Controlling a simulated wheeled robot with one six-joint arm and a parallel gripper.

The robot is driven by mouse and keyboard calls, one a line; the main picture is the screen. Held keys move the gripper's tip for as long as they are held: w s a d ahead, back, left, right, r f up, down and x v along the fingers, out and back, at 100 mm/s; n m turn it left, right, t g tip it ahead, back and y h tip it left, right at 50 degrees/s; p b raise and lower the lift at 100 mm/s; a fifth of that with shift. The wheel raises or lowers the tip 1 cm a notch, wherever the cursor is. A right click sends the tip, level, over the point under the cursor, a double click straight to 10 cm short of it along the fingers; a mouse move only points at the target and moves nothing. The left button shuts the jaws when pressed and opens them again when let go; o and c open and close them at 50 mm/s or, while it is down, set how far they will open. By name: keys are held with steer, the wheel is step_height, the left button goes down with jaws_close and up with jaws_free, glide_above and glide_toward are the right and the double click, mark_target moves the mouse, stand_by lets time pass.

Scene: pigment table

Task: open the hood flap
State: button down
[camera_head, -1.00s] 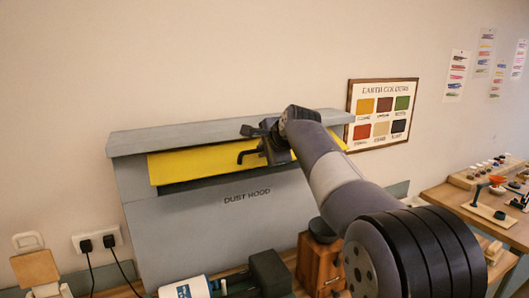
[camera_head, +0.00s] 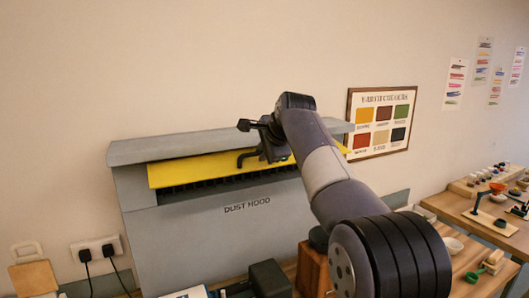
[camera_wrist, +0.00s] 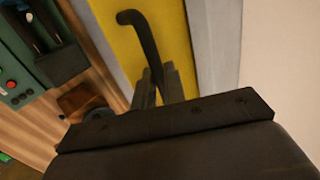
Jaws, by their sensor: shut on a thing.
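The yellow hood flap (camera_head: 200,170) hangs under the top of the grey dust hood (camera_head: 170,240). It is tilted outward, and a dark slotted opening shows below its lower edge. A black hooked handle (camera_head: 245,157) sits on the flap. My gripper (camera_head: 270,155) is at the handle, with my arm hiding the right part of the flap. In the wrist view the handle (camera_wrist: 143,35) runs down between my fingers (camera_wrist: 157,88), which are shut on it against the yellow flap (camera_wrist: 180,30).
A colour chart (camera_head: 380,122) hangs on the wall right of the hood. A wooden box (camera_head: 313,268) and a dark green device (camera_head: 268,278) stand in front of the hood. A side table (camera_head: 470,215) with small items is at right. Plugged sockets (camera_head: 97,250) are at left.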

steer(key=c, duration=1.9)
jaws_free()
steer(key=shift+w+a+f, duration=0.1)
steer(key=shift+a, duration=0.1)
steer(key=shift+o, duration=0.8)
steer(key=shift+w+a+f, duration=0.15)
steer(key=shift+w, duration=0.1)
steer(key=shift+o, duration=1.3)
steer(key=shift+s, duration=0.1)
steer(key=b+v, duration=0.1)
steer(key=v, duration=1)
